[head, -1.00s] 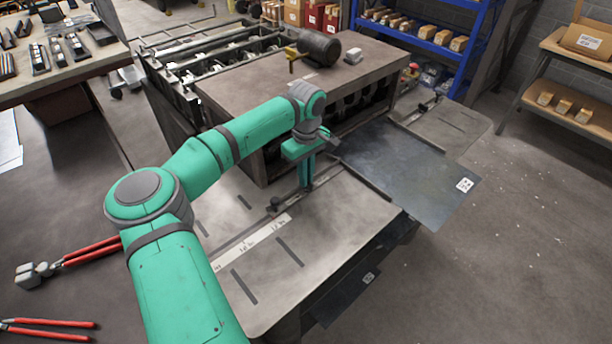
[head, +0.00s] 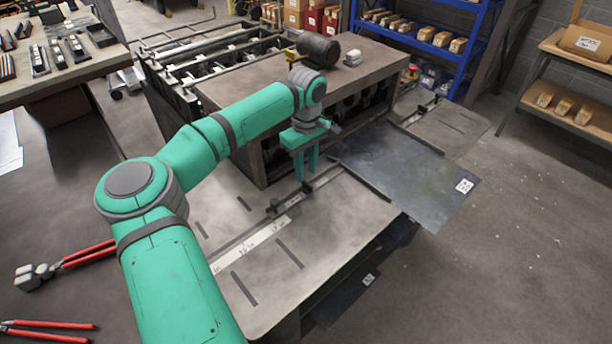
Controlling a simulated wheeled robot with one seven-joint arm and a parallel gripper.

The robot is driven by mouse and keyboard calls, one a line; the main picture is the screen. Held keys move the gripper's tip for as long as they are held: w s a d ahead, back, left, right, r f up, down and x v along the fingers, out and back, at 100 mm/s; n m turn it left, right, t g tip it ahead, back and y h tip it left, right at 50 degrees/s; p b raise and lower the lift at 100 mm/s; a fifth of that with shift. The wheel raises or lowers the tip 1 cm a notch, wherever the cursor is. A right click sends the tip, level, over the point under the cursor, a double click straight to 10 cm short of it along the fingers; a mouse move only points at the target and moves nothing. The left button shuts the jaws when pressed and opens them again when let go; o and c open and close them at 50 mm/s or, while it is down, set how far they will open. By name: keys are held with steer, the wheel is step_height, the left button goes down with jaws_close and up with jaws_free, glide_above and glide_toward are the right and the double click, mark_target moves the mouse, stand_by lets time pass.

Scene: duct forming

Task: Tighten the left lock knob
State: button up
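A small dark lock knob (head: 307,187) sits on the slotted rail of the near feed table (head: 265,262), beside the printed scale (head: 262,240). A dark stop block (head: 273,207) sits just to its left on the same rail. My gripper (head: 306,176) points down over this knob, with its two green fingers apart and a gap showing between them. The fingertips end at or just above the knob; I cannot tell whether they touch it. Nothing is seen held between them. The knob is small here, and its turn cannot be read.
A dark metal sheet (head: 405,170) lies to the right of my gripper, overhanging the table. The machine housing (head: 240,95) stands close behind, with a dark motor (head: 318,49) on top. Floor at right is clear.

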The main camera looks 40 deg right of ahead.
mark_target(306, 182)
step_height(306, 182, up, 7)
stand_by(0.3)
steer(key=shift+s, duration=0.1)
stand_by(0.4)
